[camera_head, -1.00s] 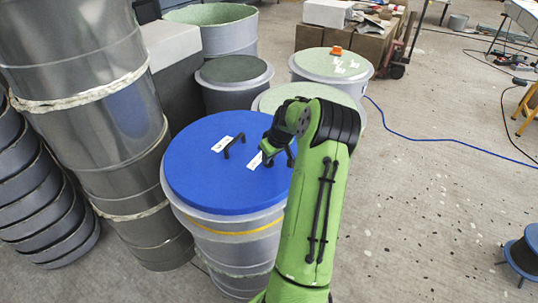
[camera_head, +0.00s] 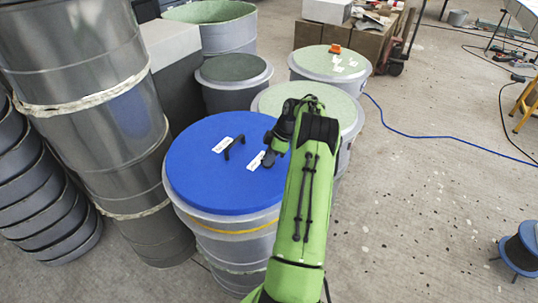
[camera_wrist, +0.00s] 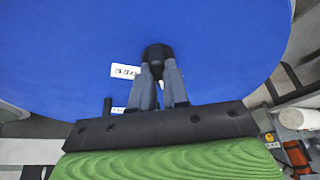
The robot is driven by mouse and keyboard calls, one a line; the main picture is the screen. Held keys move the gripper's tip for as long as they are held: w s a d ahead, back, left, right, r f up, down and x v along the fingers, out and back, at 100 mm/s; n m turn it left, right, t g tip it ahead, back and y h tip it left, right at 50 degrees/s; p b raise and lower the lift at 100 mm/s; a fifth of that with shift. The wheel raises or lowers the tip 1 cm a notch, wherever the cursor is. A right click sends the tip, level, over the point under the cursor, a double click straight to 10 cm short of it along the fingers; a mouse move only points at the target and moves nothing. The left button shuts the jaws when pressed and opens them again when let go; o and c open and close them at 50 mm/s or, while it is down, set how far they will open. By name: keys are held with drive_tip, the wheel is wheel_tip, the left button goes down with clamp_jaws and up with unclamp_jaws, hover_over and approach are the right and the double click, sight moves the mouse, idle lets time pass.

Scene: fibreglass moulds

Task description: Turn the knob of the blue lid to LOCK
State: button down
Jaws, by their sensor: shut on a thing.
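The blue lid (camera_head: 215,185) lies on a grey drum and fills most of the wrist view (camera_wrist: 220,60). In the wrist view, a dark round knob (camera_wrist: 157,52) stands on the lid. My gripper (camera_wrist: 158,68) is shut on it, one grey finger on each side. In the head view, my gripper (camera_head: 268,158) is over the lid's right part, and the knob cannot be told apart from it. Two white labels sit on the lid, one beside the black handle (camera_head: 234,147) and one next to my gripper (camera_head: 256,160). Their lettering is too small to read.
A tall grey metal cylinder (camera_head: 100,110) stands close to the drum's left. A pale green-topped drum (camera_head: 345,105) is close behind my arm, and a dark-topped drum (camera_head: 235,70) stands behind the lid. The concrete floor at right is mostly open, with a blue cable (camera_head: 420,133) across it.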

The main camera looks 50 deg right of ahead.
drive_tip(key=shift+f+n+g, duration=0.1)
drive_tip(key=shift+n+g, duration=0.2)
drive_tip(key=shift+n, duration=0.3)
drive_tip(key=shift+p, duration=0.35)
drive_tip(key=c, duration=1.1)
unclamp_jaws()
drive_tip(key=shift+d, duration=0.1)
drive_tip(key=p+v, duration=0.4)
drive_tip(key=v, duration=1.1)
drive_tip(key=shift+s+d+r, duration=0.1)
drive_tip(key=shift+d+r, duration=0.15)
drive_tip(key=shift+r, duration=0.05)
